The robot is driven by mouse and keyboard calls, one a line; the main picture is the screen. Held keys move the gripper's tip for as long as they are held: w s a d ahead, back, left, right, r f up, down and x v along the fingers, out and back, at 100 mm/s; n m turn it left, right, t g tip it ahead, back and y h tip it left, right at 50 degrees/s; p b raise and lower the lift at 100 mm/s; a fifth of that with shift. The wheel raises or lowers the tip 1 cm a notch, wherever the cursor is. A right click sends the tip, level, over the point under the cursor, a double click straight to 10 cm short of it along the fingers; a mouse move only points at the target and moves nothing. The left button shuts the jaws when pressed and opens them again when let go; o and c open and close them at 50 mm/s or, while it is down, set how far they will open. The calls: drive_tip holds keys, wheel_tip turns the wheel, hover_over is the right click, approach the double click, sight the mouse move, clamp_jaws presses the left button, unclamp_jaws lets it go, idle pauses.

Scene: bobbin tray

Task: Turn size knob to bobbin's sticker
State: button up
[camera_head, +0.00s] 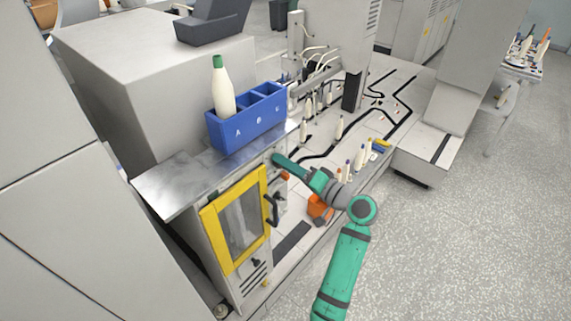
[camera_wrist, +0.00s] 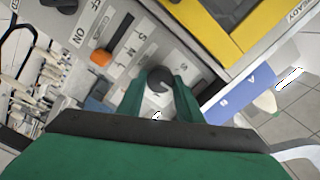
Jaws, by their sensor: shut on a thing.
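The size knob (camera_wrist: 159,78) is a dark round dial on a light panel, with the printed letters S, M and L near it in the wrist view. My gripper (camera_wrist: 160,92) has its green fingers on either side of the knob and is shut on it. In the head view my gripper (camera_head: 277,159) reaches the machine's side and hides the knob. I cannot tell which letter the knob points to. A white bobbin with a green top (camera_head: 222,92) stands upright in the left compartment, marked A, of the blue tray (camera_head: 245,130). No sticker on it can be read.
An orange knob (camera_wrist: 101,57) and a black ON/OFF knob (camera_wrist: 62,4) sit on the same panel. Several bobbins stand on the white track table behind. The floor at right is clear.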

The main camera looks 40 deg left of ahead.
drive_tip(key=m, duration=1.2)
drive_tip(key=shift+f+m, duration=0.15)
drive_tip(key=shift+m, duration=0.15)
idle(0.4)
drive_tip(key=o, duration=1)
drive_tip(key=shift+o, duration=0.2)
drive_tip(key=d, duration=1.1)
drive_tip(key=shift+s, duration=0.45)
